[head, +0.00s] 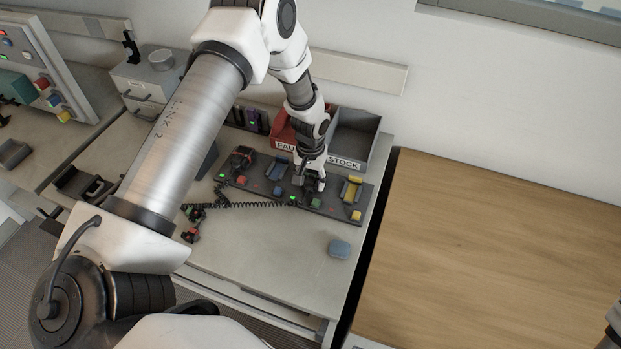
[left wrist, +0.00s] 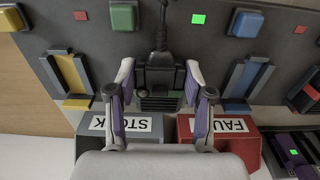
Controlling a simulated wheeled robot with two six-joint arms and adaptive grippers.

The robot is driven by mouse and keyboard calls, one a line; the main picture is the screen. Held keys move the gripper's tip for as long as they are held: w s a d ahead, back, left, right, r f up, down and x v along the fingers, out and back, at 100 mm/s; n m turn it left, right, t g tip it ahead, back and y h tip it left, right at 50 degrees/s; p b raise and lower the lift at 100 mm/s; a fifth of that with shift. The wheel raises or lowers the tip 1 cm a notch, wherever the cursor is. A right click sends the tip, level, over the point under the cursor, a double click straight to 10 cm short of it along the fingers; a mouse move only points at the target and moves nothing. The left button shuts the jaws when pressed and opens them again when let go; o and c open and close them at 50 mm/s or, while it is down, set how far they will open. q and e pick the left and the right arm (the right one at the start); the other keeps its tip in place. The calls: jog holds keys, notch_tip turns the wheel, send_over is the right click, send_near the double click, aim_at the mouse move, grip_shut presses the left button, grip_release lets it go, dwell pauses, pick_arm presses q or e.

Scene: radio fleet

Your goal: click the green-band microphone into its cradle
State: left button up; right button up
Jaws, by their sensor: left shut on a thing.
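My left gripper (head: 311,183) is over the dark cradle panel (head: 333,208), between the blue cradle (head: 277,169) and the yellow cradle (head: 351,188). In the left wrist view my left gripper (left wrist: 160,92) is shut on a dark microphone (left wrist: 160,80), one finger on each side. Its cord runs up over the panel. The green button (head: 315,203) sits in front of this spot and also shows in the left wrist view (left wrist: 124,15). The cradle under the microphone is hidden, so I cannot tell whether it is seated.
A microphone (head: 241,158) sits at the panel's left end. A dark and red piece (head: 190,232) lies near the coiled cord (head: 250,205). Behind stand the red FAULT bin (head: 283,133) and grey STOCK bin (head: 355,138). A blue block (head: 339,248) lies in front; the bench around it is clear.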

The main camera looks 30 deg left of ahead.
aim_at(310, 180)
pick_arm(q)
jog(key=o, duration=1.2)
jog(key=shift+c, duration=0.2)
notch_tip(310, 180, up, 12)
